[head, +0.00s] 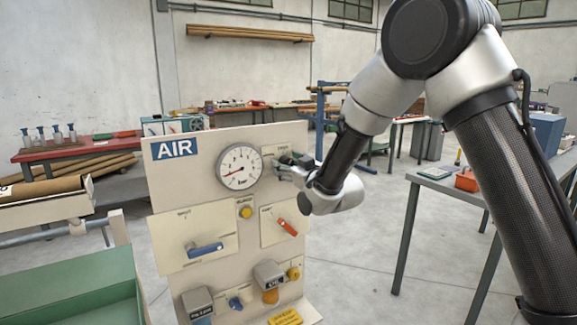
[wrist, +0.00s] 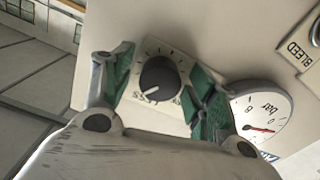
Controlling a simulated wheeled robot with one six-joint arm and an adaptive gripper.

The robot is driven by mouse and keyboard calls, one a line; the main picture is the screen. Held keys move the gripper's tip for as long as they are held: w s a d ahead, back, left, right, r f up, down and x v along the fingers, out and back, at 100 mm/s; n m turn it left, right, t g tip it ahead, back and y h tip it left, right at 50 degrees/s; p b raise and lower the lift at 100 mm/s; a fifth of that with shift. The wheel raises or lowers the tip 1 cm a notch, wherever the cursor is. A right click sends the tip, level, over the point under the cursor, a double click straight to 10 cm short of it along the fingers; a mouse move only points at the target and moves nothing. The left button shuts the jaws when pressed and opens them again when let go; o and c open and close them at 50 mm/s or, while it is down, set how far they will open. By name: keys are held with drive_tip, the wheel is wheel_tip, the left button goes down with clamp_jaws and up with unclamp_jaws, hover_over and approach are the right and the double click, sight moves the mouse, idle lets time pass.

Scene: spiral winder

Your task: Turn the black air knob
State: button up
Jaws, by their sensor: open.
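The black air knob (wrist: 160,80) sits on a pale square dial plate with tick marks in the wrist view. A white pointer line on the knob points to the lower left of that picture. My gripper (wrist: 162,68) is open, with one green-padded finger on each side of the knob. I see pale plate between the knob and both fingers, so they look apart from it. In the head view my gripper (head: 289,169) is at the upper right of the cream AIR panel (head: 215,140). It largely hides the knob there.
The round bar gauge (head: 240,168) is close left of my gripper, its red needle low. Below are a blue lever (head: 205,249), a red lever (head: 287,227) and yellow knobs. A grey table (head: 455,183) stands right. A green bin (head: 80,290) is at lower left.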

drive_tip(key=c, duration=1)
drive_tip(key=shift+c, duration=0.2)
